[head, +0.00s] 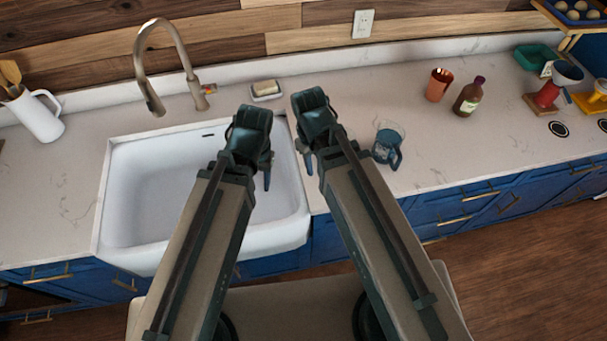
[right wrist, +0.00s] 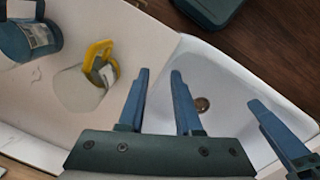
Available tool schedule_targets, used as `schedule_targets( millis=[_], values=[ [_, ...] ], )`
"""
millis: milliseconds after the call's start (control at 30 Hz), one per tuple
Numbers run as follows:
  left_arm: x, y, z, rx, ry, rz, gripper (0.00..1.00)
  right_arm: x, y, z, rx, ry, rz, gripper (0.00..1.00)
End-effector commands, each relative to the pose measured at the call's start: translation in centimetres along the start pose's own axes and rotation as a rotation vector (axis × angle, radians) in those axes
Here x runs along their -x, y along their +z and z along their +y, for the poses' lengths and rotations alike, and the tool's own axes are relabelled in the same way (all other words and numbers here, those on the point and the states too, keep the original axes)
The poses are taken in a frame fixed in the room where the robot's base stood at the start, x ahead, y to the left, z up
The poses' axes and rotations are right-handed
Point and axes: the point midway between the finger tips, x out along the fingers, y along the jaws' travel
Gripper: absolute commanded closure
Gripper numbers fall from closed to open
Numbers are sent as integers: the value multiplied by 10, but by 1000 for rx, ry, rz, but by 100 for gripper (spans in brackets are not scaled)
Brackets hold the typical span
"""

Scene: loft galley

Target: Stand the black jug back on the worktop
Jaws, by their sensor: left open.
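No jug that is plainly black shows in either view. A dark blue jug (head: 385,148) with a clear upper part and a handle is on the worktop (head: 450,155), right of my right gripper (head: 308,155). A dark blue jug (right wrist: 30,40) with a pale label also shows in the right wrist view; I cannot tell whether it stands or lies. My right gripper is open and empty, near the sink's right edge; its two fingers stand apart in the right wrist view (right wrist: 160,72). My left gripper (head: 262,170) is open over the sink.
The white sink (head: 150,190) and its tap (head: 165,60) are at left, a white pitcher (head: 38,118) beyond. A pale cylinder with a yellow handle (right wrist: 102,55) is near my right gripper. A copper cup (head: 438,85) and brown bottle (head: 469,97) stand at right.

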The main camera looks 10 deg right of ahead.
Motion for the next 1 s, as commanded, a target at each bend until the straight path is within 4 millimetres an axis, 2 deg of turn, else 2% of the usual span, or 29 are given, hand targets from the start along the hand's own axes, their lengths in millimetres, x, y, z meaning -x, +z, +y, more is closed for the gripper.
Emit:
schedule_targets(
  millis=[33,200,667,767,867,1000],
  values=[
    [0,0,0,0,0,0,50,1,6,-18,-39,6,-2,67],
    [0,0,0,0,0,0,50,2,11,-45,-151,18,-7,67],
    [-5,0,0,0,0,0,50,-2,11,-49,-179,19,-8,67],
    [-17,-1,2,-1,0,0,50,-14,10,-50,-177,19,-8,67],
    [-38,-2,3,-3,-1,0,50,-35,9,-51,-175,20,-8,67],
    [-74,-4,7,-8,-2,0,50,-71,7,-53,-171,21,-8,67]
  ],
)
